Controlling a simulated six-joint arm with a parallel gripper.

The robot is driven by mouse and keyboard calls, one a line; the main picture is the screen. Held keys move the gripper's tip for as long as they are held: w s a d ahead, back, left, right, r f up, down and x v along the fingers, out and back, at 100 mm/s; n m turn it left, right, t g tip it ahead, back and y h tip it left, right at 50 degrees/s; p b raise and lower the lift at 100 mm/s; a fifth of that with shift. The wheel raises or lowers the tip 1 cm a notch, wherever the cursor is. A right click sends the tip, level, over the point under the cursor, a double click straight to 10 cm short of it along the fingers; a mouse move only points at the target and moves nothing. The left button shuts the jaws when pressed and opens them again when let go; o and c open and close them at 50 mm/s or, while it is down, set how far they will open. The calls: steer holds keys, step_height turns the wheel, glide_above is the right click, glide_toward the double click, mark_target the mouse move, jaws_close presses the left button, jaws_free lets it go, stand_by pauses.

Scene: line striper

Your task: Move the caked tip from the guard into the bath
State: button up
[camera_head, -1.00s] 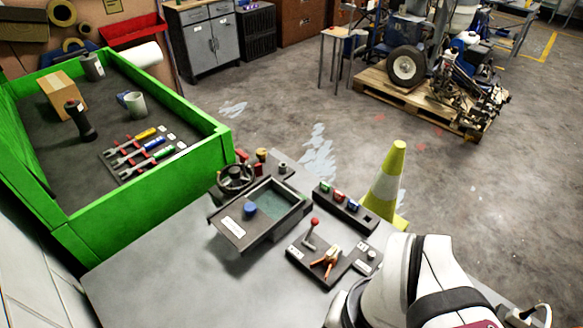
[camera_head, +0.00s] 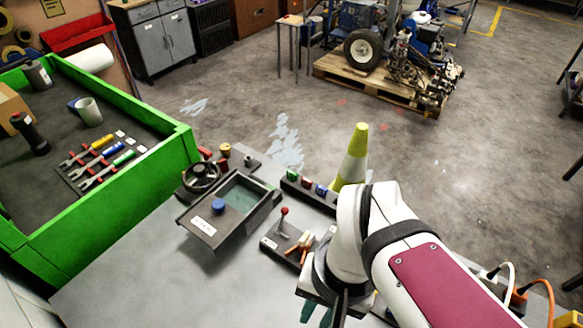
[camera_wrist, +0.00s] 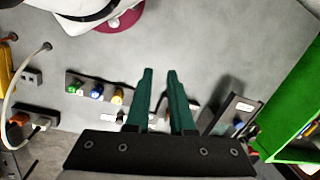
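The bath (camera_head: 243,193) is a dark open tray with a greenish inside and a blue knob, left of centre on the grey table. An orange forked piece (camera_head: 300,246), which looks like the guard, stands on a dark plate beside a red-topped lever (camera_head: 284,212). The caked tip is too small to tell in it. My gripper (camera_head: 318,313) is at the table's near side, in front of the orange piece and partly hidden by my arm. In the wrist view its two teal fingers (camera_wrist: 160,72) are apart with nothing seen between them.
A rack of coloured pieces (camera_head: 307,186) stands behind the plate. Another rack (camera_wrist: 97,93) shows left of my fingers in the wrist view. A yellow cone (camera_head: 354,153) stands beyond. The green-walled bench (camera_head: 110,210) is at left. Bare table lies at the front left.

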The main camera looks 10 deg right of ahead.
steer(key=shift+o, duration=1.3)
steer(key=w+d+m, duration=0.1)
steer(key=w, duration=1.1)
steer(key=shift+d+f+m+h, duration=0.3)
steer(key=shift+d+f+h, duration=0.05)
steer(key=shift+d+h, duration=0.05)
steer(key=m, duration=0.1)
glide_above(305, 236)
step_height(305, 236, down, 5)
steer(key=shift+h, duration=0.4)
step_height(305, 236, down, 9)
steer(key=shift+f, duration=0.1)
jaws_close()
steer(key=shift+r, duration=0.65)
